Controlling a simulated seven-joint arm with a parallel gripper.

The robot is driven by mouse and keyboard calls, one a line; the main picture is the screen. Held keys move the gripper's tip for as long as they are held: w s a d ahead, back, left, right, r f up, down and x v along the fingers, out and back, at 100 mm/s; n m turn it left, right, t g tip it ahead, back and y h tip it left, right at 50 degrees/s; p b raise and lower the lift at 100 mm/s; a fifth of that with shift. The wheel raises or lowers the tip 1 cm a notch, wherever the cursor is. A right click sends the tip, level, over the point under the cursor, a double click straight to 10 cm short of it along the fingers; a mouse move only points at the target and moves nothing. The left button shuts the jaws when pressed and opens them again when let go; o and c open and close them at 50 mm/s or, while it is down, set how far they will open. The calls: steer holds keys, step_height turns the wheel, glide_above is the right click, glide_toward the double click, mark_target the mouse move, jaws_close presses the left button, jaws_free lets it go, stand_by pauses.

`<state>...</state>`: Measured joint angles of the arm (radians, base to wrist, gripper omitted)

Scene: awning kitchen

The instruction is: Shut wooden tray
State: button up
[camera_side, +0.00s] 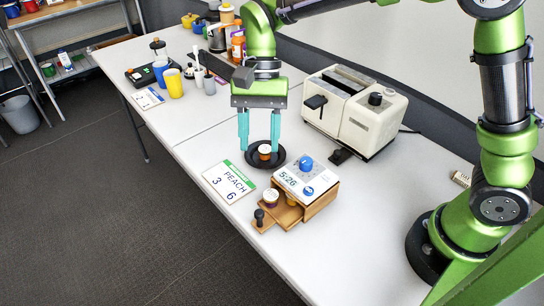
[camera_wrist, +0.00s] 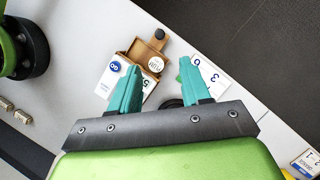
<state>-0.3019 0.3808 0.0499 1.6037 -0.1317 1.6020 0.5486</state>
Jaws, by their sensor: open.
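The wooden tray (camera_side: 283,214) is pulled out of the front of a small white-topped wooden box (camera_side: 318,190) that shows 5:26 and a blue knob. A black knob (camera_side: 259,216) stands at the tray's outer end, and a white-lidded jar (camera_side: 271,197) stands in the tray. In the wrist view the open tray (camera_wrist: 142,47) and its jar (camera_wrist: 155,65) lie beyond my fingers. My gripper (camera_side: 259,150) is open, its teal fingers pointing down over a black dish (camera_side: 276,160) behind the tray. An orange jar (camera_side: 264,152) in the dish shows between the fingers.
A card reading PEACH (camera_side: 229,182) lies left of the box. A cream toaster-like machine (camera_side: 352,110) stands behind, to the right. Yellow and blue cups (camera_side: 174,85) and other items stand at the table's far end.

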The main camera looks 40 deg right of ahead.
mark_target(259, 212)
steer(key=shift+v, duration=1.1)
steer(key=s+a+n, duration=0.1)
steer(key=a, duration=0.1)
steer(key=s+a+r+n+h, duration=0.1)
steer(key=s+a+n, duration=0.1)
steer(key=shift+s+r, duration=0.1)
steer(key=shift+s, duration=0.15)
steer(key=f+n+t, duration=0.1)
steer(key=f+n, duration=0.4)
steer(key=s+f+n+t+h, duration=0.1)
steer(key=f+n, duration=0.4)
steer(key=f, duration=0.1)
steer(key=a+f+n+t+h, duration=0.1)
steer(key=f+n, duration=0.4)
steer(key=f, duration=0.1)
steer(key=shift+s, duration=0.25)
steer(key=shift+r, duration=0.1)
steer(key=shift+c, duration=0.2)
jaws_close()
